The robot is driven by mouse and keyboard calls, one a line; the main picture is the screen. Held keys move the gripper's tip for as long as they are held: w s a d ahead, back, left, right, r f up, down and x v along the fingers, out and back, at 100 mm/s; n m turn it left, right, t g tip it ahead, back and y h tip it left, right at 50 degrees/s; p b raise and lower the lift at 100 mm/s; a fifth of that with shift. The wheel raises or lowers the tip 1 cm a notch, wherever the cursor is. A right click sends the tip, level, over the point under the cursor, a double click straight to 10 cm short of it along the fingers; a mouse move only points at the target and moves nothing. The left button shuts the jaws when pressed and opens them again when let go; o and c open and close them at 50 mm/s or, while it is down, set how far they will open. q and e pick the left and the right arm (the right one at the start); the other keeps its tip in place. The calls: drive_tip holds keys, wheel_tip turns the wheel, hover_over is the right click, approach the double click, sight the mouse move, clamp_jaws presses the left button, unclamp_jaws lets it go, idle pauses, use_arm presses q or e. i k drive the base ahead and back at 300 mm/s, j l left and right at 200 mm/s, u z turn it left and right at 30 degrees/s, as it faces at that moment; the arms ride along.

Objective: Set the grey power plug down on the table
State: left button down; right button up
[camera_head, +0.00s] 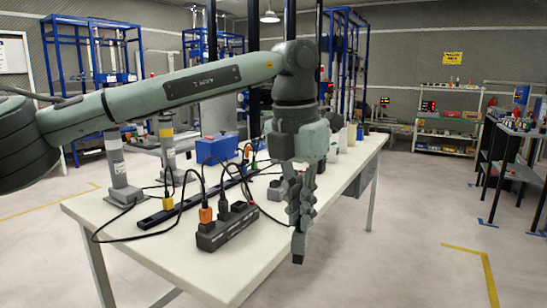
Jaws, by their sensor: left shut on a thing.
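My left gripper (299,222) points down and is shut on the grey power plug (298,247), which shows as a small dark grey piece at the fingertips. In the picture the plug hangs right at the table's right-hand edge, with floor behind it. I see no contact between the plug and the table (265,245). The fingers hide part of the plug. The table is long and white, and its bare front stretch lies left of and below the gripper. My right gripper is not in view.
A black power strip (228,232) with an orange plug (206,214) and a black plug lies left of the gripper. A longer black strip (185,209) and loose black cables lie behind it. A blue box (216,151) stands farther back.

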sight(244, 194)
drive_tip(key=i+l+u, duration=0.1)
drive_tip(key=l+u, duration=0.15)
drive_tip(key=l, duration=0.2)
drive_tip(key=l+u, duration=0.25)
drive_tip(key=l, duration=0.2)
drive_tip(key=i+l+u, duration=0.25)
drive_tip(key=l, duration=0.35)
drive_tip(key=l+u, duration=0.2)
drive_tip(key=l, duration=0.45)
drive_tip(key=i+l+u, duration=0.1)
drive_tip(key=l+u, duration=0.15)
drive_tip(key=l, duration=0.4)
